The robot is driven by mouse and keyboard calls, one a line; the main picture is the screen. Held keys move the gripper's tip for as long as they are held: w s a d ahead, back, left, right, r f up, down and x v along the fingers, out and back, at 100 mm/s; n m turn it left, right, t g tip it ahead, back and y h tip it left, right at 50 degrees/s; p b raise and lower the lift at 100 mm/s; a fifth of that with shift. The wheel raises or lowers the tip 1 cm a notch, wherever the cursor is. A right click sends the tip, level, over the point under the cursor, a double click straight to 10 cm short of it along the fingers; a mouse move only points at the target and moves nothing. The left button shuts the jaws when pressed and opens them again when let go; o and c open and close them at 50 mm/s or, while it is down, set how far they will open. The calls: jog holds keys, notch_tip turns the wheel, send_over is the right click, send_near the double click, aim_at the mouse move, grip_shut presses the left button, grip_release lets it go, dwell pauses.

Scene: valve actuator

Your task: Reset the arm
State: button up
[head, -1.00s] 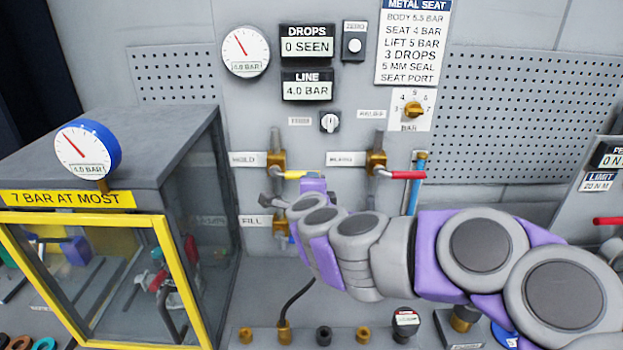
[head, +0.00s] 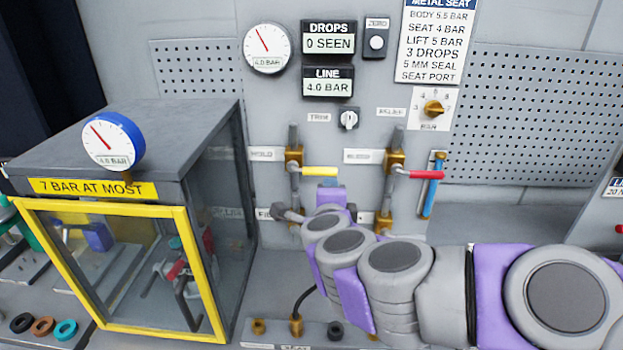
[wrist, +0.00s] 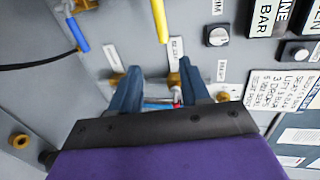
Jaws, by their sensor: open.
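My arm reaches in from the right in the head view, and its purple wrist (head: 331,197) is just below the yellow valve lever (head: 320,171). The fingers are largely hidden in that view. In the wrist view my gripper (wrist: 160,88) has its two dark blue fingers spread apart, with nothing held between them. A red lever end (wrist: 177,95) shows past the fingers, at a distance. The yellow lever (wrist: 160,20) is at the top of the wrist view, apart from the fingers. A blue lever (wrist: 78,32) is to its left.
A glass-fronted test box (head: 115,190) with a yellow frame stands at left. A red lever (head: 426,174) and blue tube (head: 433,195) are to the right of the yellow lever. Gauge (head: 267,48) and displays (head: 328,80) are above. A ledge with fittings (head: 258,327) runs below.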

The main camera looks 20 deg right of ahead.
jog(key=s+a+r+n+y, duration=0.2)
jog(key=a+n+y, duration=0.65)
jog(key=a, duration=0.25)
jog(key=s+a+f+n+g+y, duration=0.2)
jog(key=s+a+f+n+g, duration=0.25)
jog(key=s+a+n, duration=0.2)
jog(key=s+d+f+n+g+h, duration=0.2)
jog(key=s+d+f+g, duration=0.1)
jog(key=s, duration=0.5)
jog(key=s+d+f+n+g+h, duration=0.2)
jog(key=s+d+f+g, duration=0.2)
jog(key=s, duration=0.5)
jog(key=s+d+f+n+g+h, duration=0.2)
jog(key=s+d+f+g, duration=0.2)
jog(key=s, duration=0.4)
jog(key=shift+s+d+f+n, duration=0.35)
jog(key=shift+d+f, duration=0.5)
jog(key=shift+d, duration=0.4)
jog(key=shift+w+g, duration=0.1)
jog(key=shift+g, duration=0.15)
dwell(2.2)
